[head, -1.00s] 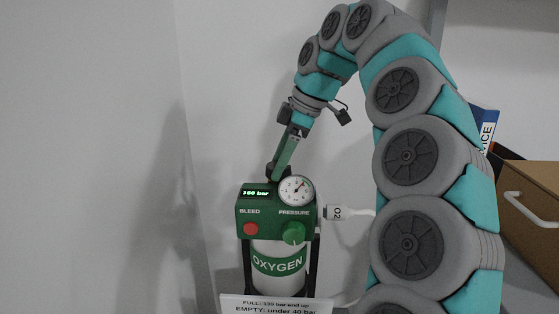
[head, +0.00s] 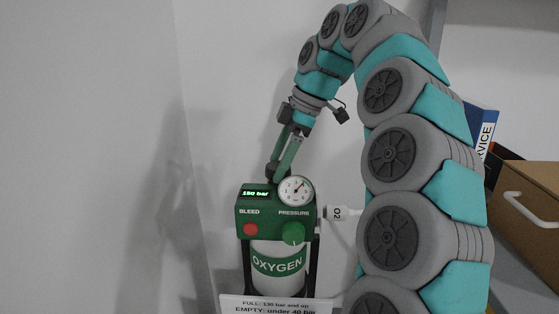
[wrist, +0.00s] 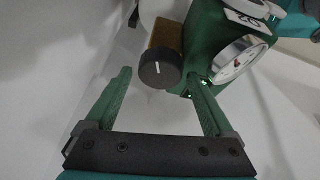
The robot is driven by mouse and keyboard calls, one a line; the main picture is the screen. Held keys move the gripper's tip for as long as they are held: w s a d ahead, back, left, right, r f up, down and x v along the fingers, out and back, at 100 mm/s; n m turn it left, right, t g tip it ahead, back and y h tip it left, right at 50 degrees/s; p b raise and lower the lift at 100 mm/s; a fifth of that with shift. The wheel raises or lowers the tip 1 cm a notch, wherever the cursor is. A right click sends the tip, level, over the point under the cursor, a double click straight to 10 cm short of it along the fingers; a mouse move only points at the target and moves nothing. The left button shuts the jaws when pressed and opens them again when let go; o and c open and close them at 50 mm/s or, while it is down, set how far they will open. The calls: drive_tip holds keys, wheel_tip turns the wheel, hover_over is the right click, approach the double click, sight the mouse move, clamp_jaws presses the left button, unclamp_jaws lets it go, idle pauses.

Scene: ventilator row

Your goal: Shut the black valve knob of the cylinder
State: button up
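The black valve knob (wrist: 160,72) shows in the wrist view as a round cap with a short white mark, on a brass-coloured stem (wrist: 167,38). It sits on the green cylinder head (wrist: 205,38). My gripper (wrist: 160,77) is open, with one green finger on either side of the knob in the picture. Gaps show between the knob and both fingers, and I see no contact. In the head view my gripper (head: 275,172) is at the top back of the green head (head: 267,226), above the white OXYGEN cylinder (head: 278,282). The knob is hard to make out there.
The front has a lit bar display (head: 256,193), a pressure gauge (head: 296,190), a red BLEED button (head: 250,229) and a green PRESSURE knob (head: 293,234). A white O2 fitting (head: 337,213) sticks out right. A brown box (head: 525,225) stands far right. The wall is close behind.

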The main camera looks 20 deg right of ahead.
drive_tip(key=shift+o, duration=0.5)
